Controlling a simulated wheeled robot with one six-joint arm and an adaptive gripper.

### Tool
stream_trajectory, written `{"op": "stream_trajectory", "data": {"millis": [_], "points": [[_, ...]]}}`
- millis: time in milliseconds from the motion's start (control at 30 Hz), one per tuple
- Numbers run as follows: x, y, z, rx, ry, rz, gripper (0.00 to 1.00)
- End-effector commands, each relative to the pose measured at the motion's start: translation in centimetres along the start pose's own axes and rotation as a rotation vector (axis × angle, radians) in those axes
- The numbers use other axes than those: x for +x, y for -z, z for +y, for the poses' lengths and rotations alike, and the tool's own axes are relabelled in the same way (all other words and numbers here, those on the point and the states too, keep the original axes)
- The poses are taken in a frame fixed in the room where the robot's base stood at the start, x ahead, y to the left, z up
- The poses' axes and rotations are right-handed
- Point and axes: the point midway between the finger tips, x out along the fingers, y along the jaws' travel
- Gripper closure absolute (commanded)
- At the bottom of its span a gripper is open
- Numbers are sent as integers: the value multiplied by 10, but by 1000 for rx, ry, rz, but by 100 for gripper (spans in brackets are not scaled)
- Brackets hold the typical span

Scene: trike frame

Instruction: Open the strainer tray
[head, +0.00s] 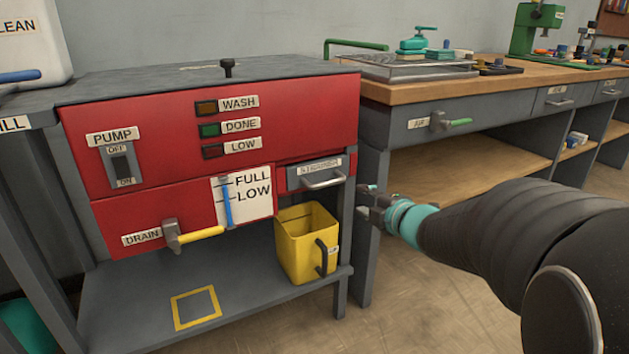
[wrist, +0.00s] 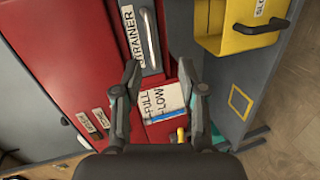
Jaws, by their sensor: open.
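The strainer tray (head: 319,173) is a small grey drawer front with a light metal bar handle (head: 324,181), set at the right end of the red washer cabinet. It looks shut, roughly flush with the panel. In the wrist view the strainer tray (wrist: 137,38) and its handle (wrist: 149,38) show above my fingers, with the label running sideways. My gripper (head: 366,202) is to the right of the handle and a little lower in the head view. In the wrist view my gripper (wrist: 160,82) has its two fingers apart with nothing between them, clear of the handle.
A yellow bucket (head: 294,250) with a dark handle stands on the lower shelf (head: 250,300) below the tray. A yellow drain lever (head: 200,235) sticks out at lower left. The wooden-topped bench (head: 440,91) stands behind and right of my arm. Floor is open in front.

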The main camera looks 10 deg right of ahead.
Motion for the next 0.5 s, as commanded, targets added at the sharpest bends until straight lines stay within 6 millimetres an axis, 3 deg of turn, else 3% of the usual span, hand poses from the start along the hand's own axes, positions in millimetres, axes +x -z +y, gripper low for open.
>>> {"op": "stream_trajectory", "data": {"millis": [100, 267, 500], "points": [[-1, 12, 8, -61, -38, 56, 59], [6, 14, 9, -87, -45, 63, 59], [44, 18, 9, -85, -43, 65, 59]]}}
